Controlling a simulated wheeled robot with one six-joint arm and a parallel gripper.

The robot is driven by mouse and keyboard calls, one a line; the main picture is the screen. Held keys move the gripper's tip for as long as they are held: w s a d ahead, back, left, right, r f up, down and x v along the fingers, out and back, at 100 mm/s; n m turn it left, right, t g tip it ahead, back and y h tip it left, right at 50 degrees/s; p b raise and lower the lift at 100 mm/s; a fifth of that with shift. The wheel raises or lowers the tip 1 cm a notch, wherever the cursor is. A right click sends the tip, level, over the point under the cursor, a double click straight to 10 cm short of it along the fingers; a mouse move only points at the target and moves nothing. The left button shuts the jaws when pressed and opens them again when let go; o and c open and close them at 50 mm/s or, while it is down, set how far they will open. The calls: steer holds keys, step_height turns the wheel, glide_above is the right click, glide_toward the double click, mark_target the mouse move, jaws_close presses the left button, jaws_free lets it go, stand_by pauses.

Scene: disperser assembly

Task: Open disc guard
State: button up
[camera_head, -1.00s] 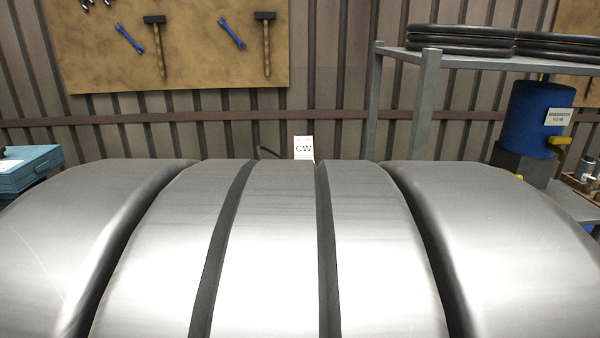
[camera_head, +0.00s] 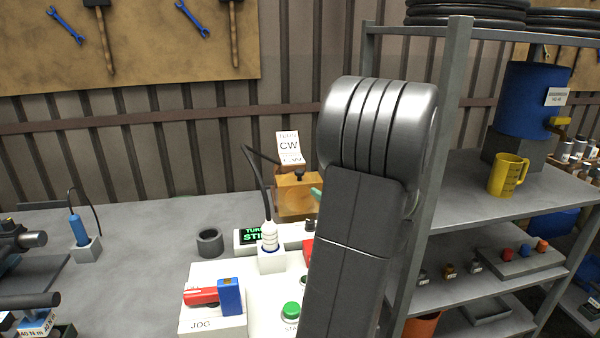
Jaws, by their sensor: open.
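No part that I can clearly identify as the disc guard shows; my own grey arm (camera_head: 355,225) hides part of the bench. An orange-brown block (camera_head: 297,195) with a black knob on top stands behind the control panel, partly covered by my arm. A white sign (camera_head: 289,147) reading "CW" stands above it. A small pale green piece shows beside my arm at the block's right; I cannot tell what it belongs to. My gripper is not in view.
A white panel (camera_head: 262,296) has a green button (camera_head: 291,310) and a red-and-blue jog switch (camera_head: 215,294). A grey ring (camera_head: 210,242) sits on the bench. Dark tools (camera_head: 20,240) lie at left. A metal shelf (camera_head: 440,180) with a yellow jug (camera_head: 508,175) stands at right.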

mark_target(302, 172)
steer(key=x, duration=0.6)
steer(key=p+x, duration=0.1)
steer(key=x, duration=0.6)
steer(key=shift+w+r, duration=0.25)
steer(key=shift+w, duration=0.15)
steer(key=shift+c, duration=0.2)
jaws_close()
